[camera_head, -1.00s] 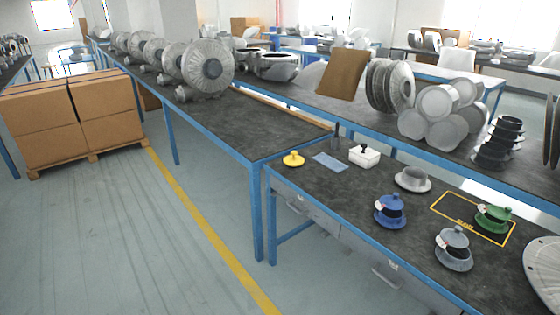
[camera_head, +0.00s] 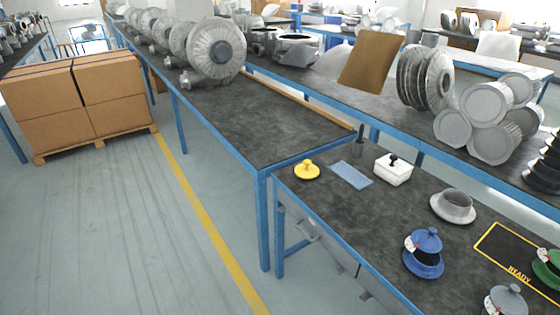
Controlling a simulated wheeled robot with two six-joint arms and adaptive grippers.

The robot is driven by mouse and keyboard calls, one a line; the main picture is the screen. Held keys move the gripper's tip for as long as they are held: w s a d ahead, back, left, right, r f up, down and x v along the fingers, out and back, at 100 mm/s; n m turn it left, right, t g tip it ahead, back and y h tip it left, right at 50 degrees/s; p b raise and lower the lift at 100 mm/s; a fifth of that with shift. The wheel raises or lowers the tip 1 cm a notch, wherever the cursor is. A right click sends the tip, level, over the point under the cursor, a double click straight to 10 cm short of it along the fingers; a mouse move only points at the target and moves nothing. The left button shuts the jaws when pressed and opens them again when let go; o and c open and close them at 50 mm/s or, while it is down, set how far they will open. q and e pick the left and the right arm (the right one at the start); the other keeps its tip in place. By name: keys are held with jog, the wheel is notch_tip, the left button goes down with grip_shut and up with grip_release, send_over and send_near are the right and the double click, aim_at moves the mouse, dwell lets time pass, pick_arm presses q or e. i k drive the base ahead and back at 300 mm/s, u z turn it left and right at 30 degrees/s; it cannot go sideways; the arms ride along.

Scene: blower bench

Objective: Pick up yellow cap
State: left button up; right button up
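The yellow cap (camera_head: 307,170) is a small round disc with a knob on top. It sits upright on the dark bench top (camera_head: 330,198), near the bench's far left corner. A blue cloth (camera_head: 350,175) lies just right of it, apart from it. Neither of my grippers is in the head view.
A white box with a black knob (camera_head: 393,169), a grey flanged ring (camera_head: 453,206), a blue capped part (camera_head: 424,252), a grey one (camera_head: 506,301) and a green one (camera_head: 548,269) stand to the right. A long bench (camera_head: 265,118) adjoins behind. Floor (camera_head: 110,230) at left is clear.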

aim_at(306, 170)
jog(key=z, duration=0.45)
jog(key=i, duration=1)
jog(key=z, duration=0.8)
